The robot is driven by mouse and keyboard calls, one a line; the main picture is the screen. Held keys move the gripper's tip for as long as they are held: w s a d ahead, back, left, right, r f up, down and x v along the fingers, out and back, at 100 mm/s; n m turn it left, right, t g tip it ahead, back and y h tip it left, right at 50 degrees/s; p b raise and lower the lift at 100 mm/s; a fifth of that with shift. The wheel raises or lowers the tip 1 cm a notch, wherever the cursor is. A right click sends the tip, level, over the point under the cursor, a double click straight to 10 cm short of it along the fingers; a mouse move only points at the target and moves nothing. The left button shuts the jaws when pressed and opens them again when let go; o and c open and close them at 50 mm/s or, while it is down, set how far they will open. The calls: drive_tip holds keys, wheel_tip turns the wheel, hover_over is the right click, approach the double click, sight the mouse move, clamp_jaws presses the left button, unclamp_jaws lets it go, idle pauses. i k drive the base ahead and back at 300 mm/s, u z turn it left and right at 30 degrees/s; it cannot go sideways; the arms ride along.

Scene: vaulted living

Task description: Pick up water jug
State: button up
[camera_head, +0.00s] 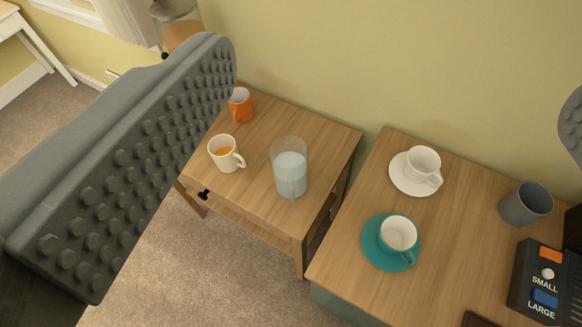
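The water jug (290,168) is a clear container with pale bluish water in it. It stands upright on a small wooden side table (325,143), near the table's right side. My gripper (400,170) is open, with one large grey studded finger at the left of the view and only an edge of the other at the far right. The jug shows between the fingers, apart from both and farther off. Nothing is held.
A white mug (225,153) and an orange mug (241,105) stand left of the jug. On the right-hand table (450,245) are a white cup and saucer, a teal cup on a teal saucer (377,255), a grey mug (526,204) and a black machine (540,280). A wall (400,60) rises behind.

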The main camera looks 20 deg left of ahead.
sight(289, 155)
drive_tip(key=u, duration=0.75)
drive_tip(key=k, duration=1.3)
drive_tip(key=z, duration=0.4)
drive_tip(key=i, duration=1.7)
drive_tip(key=u, duration=0.15)
